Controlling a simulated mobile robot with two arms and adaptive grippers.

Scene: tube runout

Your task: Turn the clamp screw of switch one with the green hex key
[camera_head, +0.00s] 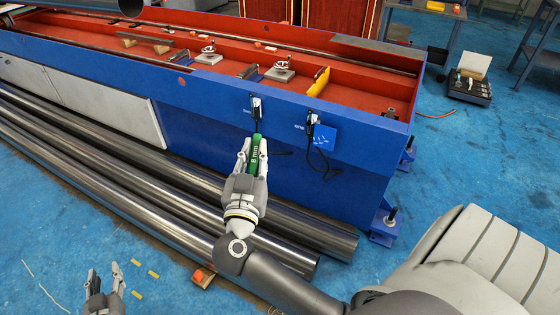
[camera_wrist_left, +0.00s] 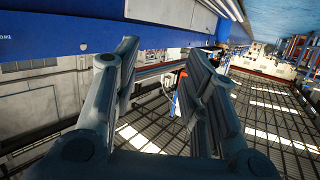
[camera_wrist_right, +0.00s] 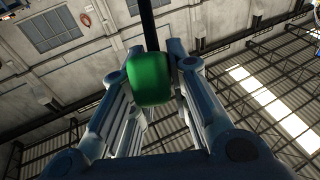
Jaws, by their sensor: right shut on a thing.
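My right gripper (camera_head: 253,150) is shut on the green handle of the hex key (camera_head: 255,158), in front of the blue side wall. The handle also shows between the fingers in the right wrist view (camera_wrist_right: 149,79), with the dark shaft running up out of the picture. The key points up at the left one of two small switches (camera_head: 256,103); I cannot tell whether its tip touches the screw. The other switch (camera_head: 311,122) hangs to the right on the same wall. Their labels are too small to read. My left gripper (camera_head: 104,280) is open and empty at the lower left.
Long steel tubes (camera_head: 150,185) lie on the floor along the blue machine bed (camera_head: 200,120). Dark cables hang below both switches. A tool case (camera_head: 470,85) stands at the right. An orange block (camera_head: 203,277) lies in front of the tubes.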

